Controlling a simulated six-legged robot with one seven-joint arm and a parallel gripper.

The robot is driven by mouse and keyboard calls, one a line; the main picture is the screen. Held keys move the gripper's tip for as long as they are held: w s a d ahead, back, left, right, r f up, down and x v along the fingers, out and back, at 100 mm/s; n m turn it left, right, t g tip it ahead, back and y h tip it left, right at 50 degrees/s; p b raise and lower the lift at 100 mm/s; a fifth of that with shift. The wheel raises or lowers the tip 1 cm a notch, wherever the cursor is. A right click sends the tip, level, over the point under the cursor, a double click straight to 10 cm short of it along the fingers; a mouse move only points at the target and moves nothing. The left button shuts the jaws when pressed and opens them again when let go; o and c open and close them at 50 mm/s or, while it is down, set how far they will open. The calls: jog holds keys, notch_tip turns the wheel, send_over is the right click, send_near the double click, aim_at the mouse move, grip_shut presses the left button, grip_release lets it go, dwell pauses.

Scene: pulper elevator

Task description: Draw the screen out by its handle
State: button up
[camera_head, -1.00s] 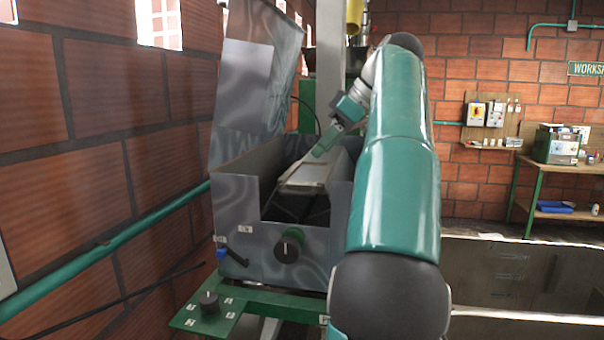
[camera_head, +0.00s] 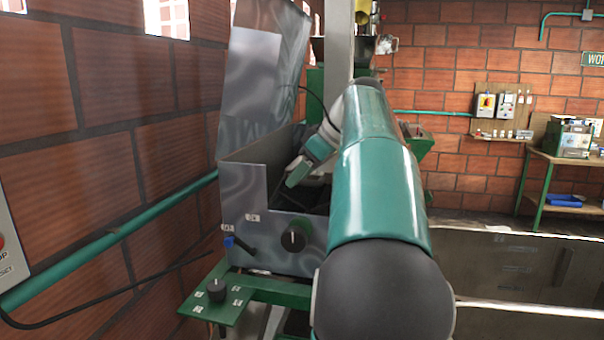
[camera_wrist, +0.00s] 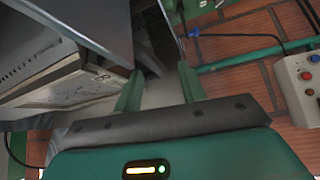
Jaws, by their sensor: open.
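The open-topped grey metal box (camera_head: 270,240) stands at the left in the head view, with its tall lid raised behind it. My gripper (camera_head: 291,180) reaches down at the box's opening, and my arm hides the right part of the box. In the wrist view my gripper (camera_wrist: 160,90) shows two green fingers, apart, with nothing clearly held between them. A pale framed metal piece (camera_wrist: 75,92) with a small printed label lies left of the fingers; I cannot tell whether it is the screen. The handle cannot be made out.
A green ledge (camera_head: 222,298) juts out below. A brick wall with a teal pipe (camera_head: 130,230) runs close on the left. A control box (camera_wrist: 302,80) shows at right in the wrist view.

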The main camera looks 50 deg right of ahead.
grip_shut()
jog(key=shift+a, duration=0.1)
jog(key=shift+s+a, duration=0.4)
jog(key=shift+a, duration=0.5)
jog(key=shift+s+a, duration=0.4)
jog(key=shift+a, duration=0.45)
jog(key=shift+s+a, duration=0.4)
jog(key=shift+a, duration=0.5)
jog(key=shift+s+a, duration=0.4)
jog(key=shift+a, duration=0.5)
jog(key=shift+s+a, duration=0.35)
jog(key=shift+a, duration=0.6)
jog(key=shift+s+a, duration=0.4)
jog(key=shift+a, duration=0.5)
grip_release()
